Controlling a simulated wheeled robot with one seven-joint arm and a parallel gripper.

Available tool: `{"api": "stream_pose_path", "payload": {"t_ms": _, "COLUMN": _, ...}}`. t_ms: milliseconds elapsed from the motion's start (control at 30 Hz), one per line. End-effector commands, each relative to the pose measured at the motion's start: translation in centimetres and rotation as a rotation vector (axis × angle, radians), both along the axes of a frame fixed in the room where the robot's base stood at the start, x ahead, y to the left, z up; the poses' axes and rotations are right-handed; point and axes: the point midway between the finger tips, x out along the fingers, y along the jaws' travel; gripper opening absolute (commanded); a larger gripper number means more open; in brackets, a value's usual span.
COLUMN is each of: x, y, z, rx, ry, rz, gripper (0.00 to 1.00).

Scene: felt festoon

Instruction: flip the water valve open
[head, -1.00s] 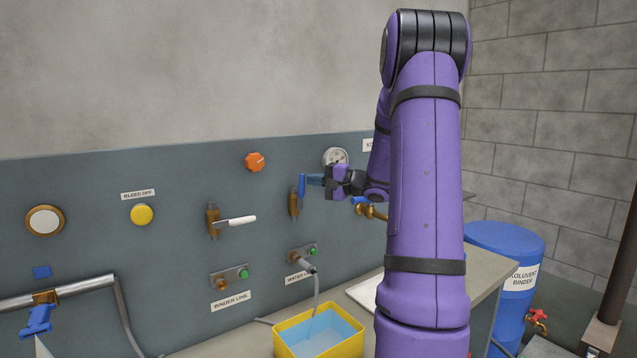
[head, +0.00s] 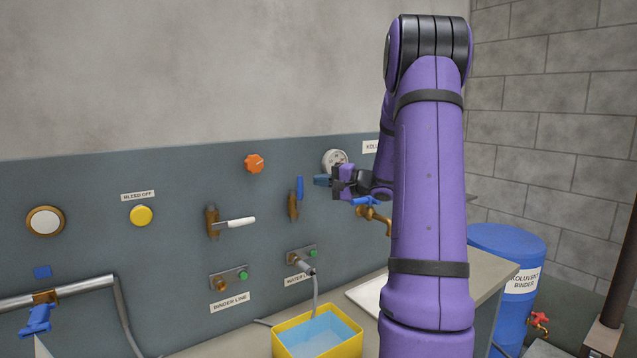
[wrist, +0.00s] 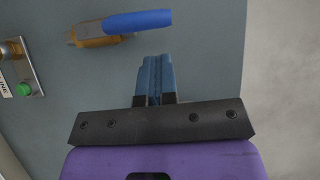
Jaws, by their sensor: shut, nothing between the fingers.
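The water valve has a brass body (head: 293,205) on the grey-blue panel, above the partly hidden WATER label. Its blue lever (head: 300,188) stands upright, in line with the body. In the wrist view, the blue lever (wrist: 138,21) and brass body (wrist: 95,38) lie end to end across the top. My gripper (head: 321,180) is to the right of the lever, with a small gap between them. In the wrist view its blue fingers (wrist: 155,75) are together and empty, pointing towards the lever without touching it.
A white-handled valve (head: 235,222) is left of the water valve. A gauge (head: 334,158) and a brass tap (head: 375,214) are close to my gripper. Below, a grey hose or stream (head: 315,288) runs down to a yellow bin (head: 345,346) holding blue liquid.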

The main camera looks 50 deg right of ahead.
Motion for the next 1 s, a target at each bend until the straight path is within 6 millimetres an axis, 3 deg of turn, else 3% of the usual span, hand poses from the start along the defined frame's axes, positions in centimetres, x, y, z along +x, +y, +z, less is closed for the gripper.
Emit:
{"api": "stream_pose_path", "payload": {"t_ms": 67, "x": 0.2, "y": -0.9, "z": 0.0, "rx": -0.001, "ry": 0.001, "rz": 0.003, "gripper": 0.00}}
{"api": "stream_pose_path", "payload": {"t_ms": 300, "x": -4.9, "y": -2.7, "z": 0.0, "rx": 0.000, "ry": 0.001, "rz": 0.000, "gripper": 0.00}}
{"api": "stream_pose_path", "payload": {"t_ms": 500, "x": -7.8, "y": -3.8, "z": 0.0, "rx": -0.001, "ry": 0.000, "rz": 0.002, "gripper": 0.00}}
{"api": "stream_pose_path", "payload": {"t_ms": 700, "x": -9.1, "y": -4.2, "z": 0.0, "rx": 0.000, "ry": 0.000, "rz": 0.004, "gripper": 0.00}}
{"api": "stream_pose_path", "payload": {"t_ms": 1000, "x": -9.3, "y": -4.3, "z": 0.0, "rx": -0.001, "ry": 0.000, "rz": 0.004, "gripper": 0.00}}
